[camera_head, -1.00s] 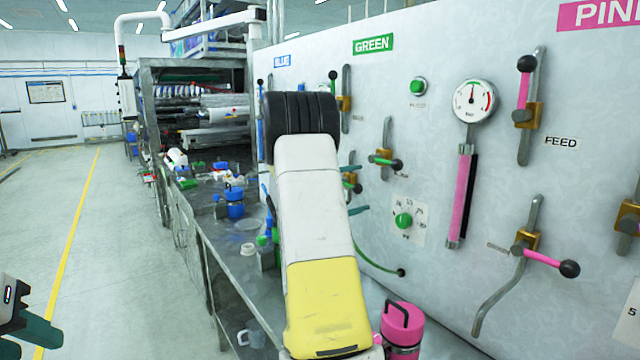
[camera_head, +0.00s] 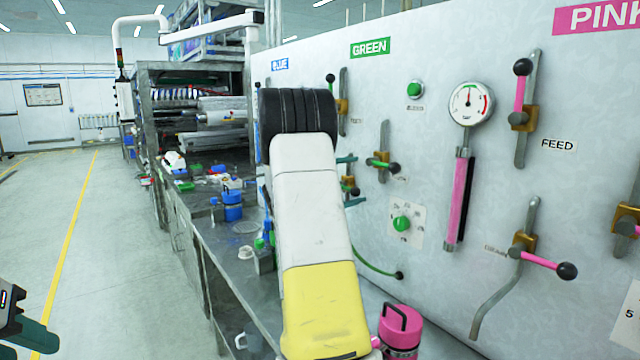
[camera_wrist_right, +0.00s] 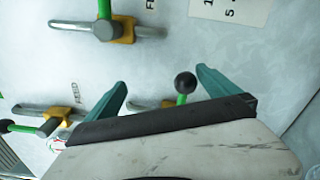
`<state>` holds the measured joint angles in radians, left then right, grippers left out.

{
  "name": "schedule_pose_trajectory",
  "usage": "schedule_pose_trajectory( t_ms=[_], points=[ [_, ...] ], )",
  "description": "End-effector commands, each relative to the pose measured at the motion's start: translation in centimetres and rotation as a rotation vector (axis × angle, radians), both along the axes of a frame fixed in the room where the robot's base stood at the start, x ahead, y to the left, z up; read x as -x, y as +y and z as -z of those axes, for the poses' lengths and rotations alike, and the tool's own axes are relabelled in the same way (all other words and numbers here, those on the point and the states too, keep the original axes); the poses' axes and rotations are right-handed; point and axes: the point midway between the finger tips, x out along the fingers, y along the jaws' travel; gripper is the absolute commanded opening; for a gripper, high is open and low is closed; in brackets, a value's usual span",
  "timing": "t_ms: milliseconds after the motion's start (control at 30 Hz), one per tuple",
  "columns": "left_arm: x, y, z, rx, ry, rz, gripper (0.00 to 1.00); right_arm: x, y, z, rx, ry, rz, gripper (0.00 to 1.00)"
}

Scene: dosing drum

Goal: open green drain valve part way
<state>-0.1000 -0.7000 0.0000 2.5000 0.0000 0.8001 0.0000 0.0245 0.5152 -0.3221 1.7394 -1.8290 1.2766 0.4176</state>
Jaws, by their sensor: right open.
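The green drain valve is low on the green panel, partly hidden by my right arm in the head view. Its brass body (camera_head: 347,183) and dark ball knob (camera_head: 355,191) show there. In the right wrist view its green lever with a black ball (camera_wrist_right: 185,84) stands between the teal fingers, nearer the right finger. My right gripper (camera_head: 352,181) is open around the lever, with a gap to each finger; it also shows in the right wrist view (camera_wrist_right: 161,79). My left gripper (camera_head: 34,334) is only partly in view at the lower left, and its jaw opening is hidden.
Another green-handled valve (camera_head: 382,160) is to the right, above a green dial knob (camera_head: 401,223). A pink bottle (camera_head: 400,330) stands by my arm. The floor at left is clear.

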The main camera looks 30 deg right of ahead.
Motion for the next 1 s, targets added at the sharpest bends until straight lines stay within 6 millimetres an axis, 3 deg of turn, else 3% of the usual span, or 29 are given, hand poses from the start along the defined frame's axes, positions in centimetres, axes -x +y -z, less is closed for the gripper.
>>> schedule_pose_trajectory(
  t_ms=[1000],
  points=[
    [0.0,0.0,0.0,0.000,0.000,0.000,0.36,-1.5,0.2,-2.9,0.000,-0.001,-0.002,1.00]
  ],
)
